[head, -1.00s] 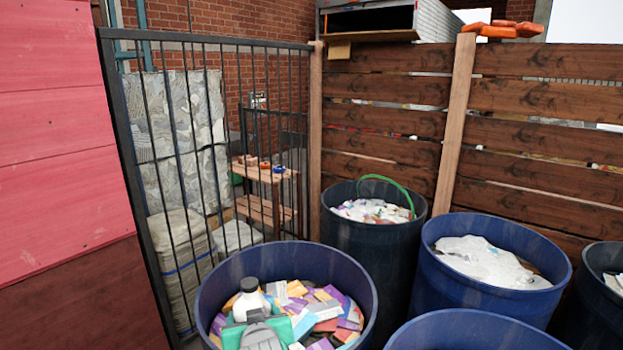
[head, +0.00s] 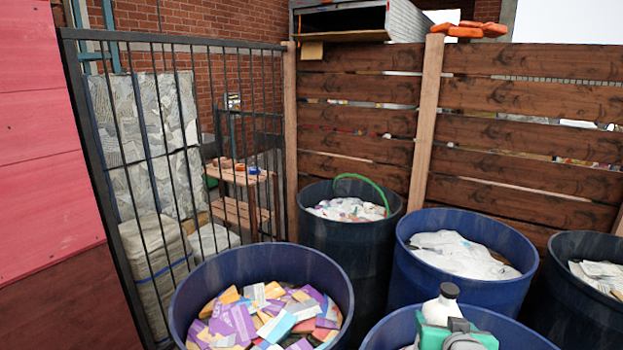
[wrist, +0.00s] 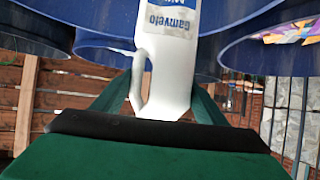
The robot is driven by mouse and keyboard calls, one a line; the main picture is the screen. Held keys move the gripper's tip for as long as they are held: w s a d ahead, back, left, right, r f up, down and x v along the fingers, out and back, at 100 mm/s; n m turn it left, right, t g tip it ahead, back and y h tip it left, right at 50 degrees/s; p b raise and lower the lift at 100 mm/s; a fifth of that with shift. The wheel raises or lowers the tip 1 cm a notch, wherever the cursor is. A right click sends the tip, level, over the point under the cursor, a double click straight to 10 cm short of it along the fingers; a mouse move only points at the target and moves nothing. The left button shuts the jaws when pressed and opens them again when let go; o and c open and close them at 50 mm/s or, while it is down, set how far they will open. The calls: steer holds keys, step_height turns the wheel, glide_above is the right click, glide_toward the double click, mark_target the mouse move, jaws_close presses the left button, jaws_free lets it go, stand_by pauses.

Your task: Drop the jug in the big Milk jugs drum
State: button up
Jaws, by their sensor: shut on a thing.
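My gripper (head: 452,335) is shut on a white jug (head: 442,305) in the head view, at the bottom right. The jug is upright there, with its dark grey cap up, and shows in front of the near blue drum (head: 515,326). In the wrist view the jug (wrist: 182,75) sits between the green fingers of my gripper (wrist: 160,100), its handle and label visible. The near drum's inside is mostly hidden. No drum lettering is readable, so I cannot tell which drum is Milk jugs.
A blue drum (head: 180,320) of colourful cartons stands left. Behind are a dark drum (head: 350,250) with a green hoop, a blue drum (head: 410,285) with white contents and a dark drum (head: 560,290). A barred gate (head: 175,45) and wooden fence (head: 520,95) close the back.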

steer(key=s+d+m+h, duration=0.1)
steer(key=s+d, duration=0.4)
steer(key=d, duration=0.4)
steer(key=shift+m+h, duration=0.3)
steer(key=shift+s+d+f, duration=0.1)
steer(key=shift+d+f, duration=0.05)
steer(key=shift+f, duration=1.35)
steer(key=shift+d+f, duration=0.15)
steer(key=shift+f, duration=1.3)
steer(key=o, duration=1.4)
steer(key=v, duration=1.1)
steer(key=shift+r, duration=0.15)
